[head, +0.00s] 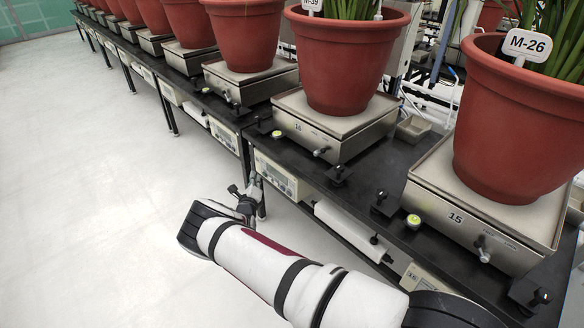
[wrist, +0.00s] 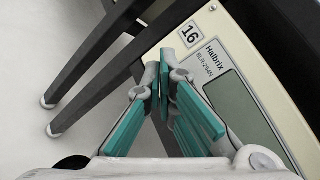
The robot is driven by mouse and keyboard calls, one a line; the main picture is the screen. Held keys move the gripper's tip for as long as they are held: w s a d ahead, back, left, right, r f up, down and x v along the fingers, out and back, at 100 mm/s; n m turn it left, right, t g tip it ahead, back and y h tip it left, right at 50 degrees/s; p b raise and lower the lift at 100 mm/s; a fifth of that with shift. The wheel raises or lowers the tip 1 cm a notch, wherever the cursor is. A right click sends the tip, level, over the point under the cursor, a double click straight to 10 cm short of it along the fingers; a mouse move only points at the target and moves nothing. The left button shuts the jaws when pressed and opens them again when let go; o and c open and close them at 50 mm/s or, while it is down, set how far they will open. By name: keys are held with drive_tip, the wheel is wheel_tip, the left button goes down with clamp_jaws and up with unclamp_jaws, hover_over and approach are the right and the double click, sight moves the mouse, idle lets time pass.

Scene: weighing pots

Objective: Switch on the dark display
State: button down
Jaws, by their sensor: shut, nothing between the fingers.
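A pale display unit (wrist: 222,65) marked 16 and "Halbrix BLR-254N" fills the right of the wrist view. Its grey-green screen (wrist: 244,112) shows no digits. In the head view the display unit (head: 275,176) is mounted on the bench front, below scale 16. My gripper (wrist: 164,82) has its teal-padded fingers together and empty, in front of the unit's left edge; I cannot tell if they touch it. In the head view my gripper (head: 247,196) is just left of the unit. My gripper hides part of the unit's lower face in the wrist view.
Red pots stand on scales along the black bench, including scale 16 (head: 335,128) and scale 15 (head: 487,215). Another display unit (head: 224,135) is further left. A white roll (head: 348,230) hangs under the bench edge. Dark bench legs (wrist: 100,75) stand beside my gripper. The floor at left is clear.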

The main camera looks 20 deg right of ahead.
drive_tip(key=shift+d, duration=0.1)
drive_tip(key=shift+w+d, duration=0.15)
drive_tip(key=shift+d, duration=0.2)
drive_tip(key=shift+w+d, duration=0.1)
drive_tip(key=shift+d, duration=0.25)
idle(0.9)
drive_tip(key=shift+a, duration=0.1)
drive_tip(key=shift+s+a, duration=0.25)
drive_tip(key=shift+a, duration=0.45)
drive_tip(key=s+a, duration=0.2)
drive_tip(key=a, duration=0.3)
drive_tip(key=shift+a+b, duration=0.35)
idle(0.3)
